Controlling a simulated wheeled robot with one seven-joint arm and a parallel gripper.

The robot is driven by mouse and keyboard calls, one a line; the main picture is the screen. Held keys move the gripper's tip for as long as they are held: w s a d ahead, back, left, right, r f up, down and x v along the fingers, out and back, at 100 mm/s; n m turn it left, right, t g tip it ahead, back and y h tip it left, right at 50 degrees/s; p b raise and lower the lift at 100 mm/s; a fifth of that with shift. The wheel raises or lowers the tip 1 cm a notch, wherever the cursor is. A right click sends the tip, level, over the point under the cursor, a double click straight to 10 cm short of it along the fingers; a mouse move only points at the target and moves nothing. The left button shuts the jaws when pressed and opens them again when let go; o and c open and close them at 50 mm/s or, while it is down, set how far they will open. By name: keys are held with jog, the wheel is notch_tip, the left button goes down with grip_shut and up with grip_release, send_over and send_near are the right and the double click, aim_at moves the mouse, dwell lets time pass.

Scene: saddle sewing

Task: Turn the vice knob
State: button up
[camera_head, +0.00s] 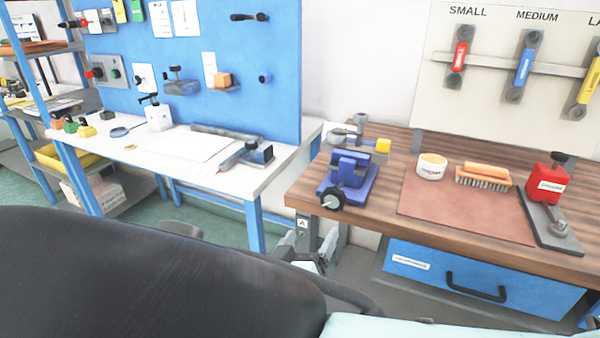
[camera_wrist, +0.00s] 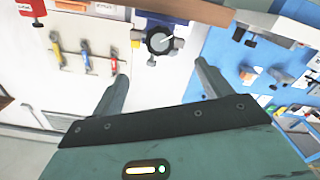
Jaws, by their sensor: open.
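The blue vice (camera_head: 352,172) stands on the front left corner of the wooden workbench. Its dark round vice knob (camera_head: 332,199) with a grey centre faces out past the bench's front edge. In the wrist view the knob (camera_wrist: 160,40) appears beyond my fingertips, roughly centred between them. My gripper (camera_head: 308,246) is open and empty, below and to the left of the knob in the head view, with a gap to it. The two spread fingers also show in the wrist view (camera_wrist: 162,74). Part of the gripper is hidden behind a dark rounded shape in the head view.
The wooden bench (camera_head: 400,145) also holds a white tin (camera_head: 431,167), a brush (camera_head: 484,176) and a red clamp-like tool (camera_head: 546,185). A blue drawer (camera_head: 480,280) is below. A white table (camera_head: 180,150) with tools stands to the left, beyond a narrow floor gap.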

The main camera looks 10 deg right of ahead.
aim_at(331, 201)
jog(key=b+x, duration=0.5)
jog(key=x, duration=1.1)
jog(key=shift+w+d+f, duration=0.1)
jog(key=shift+w, duration=0.1)
jog(key=shift+w+d, duration=0.25)
jog(key=shift+w, duration=0.15)
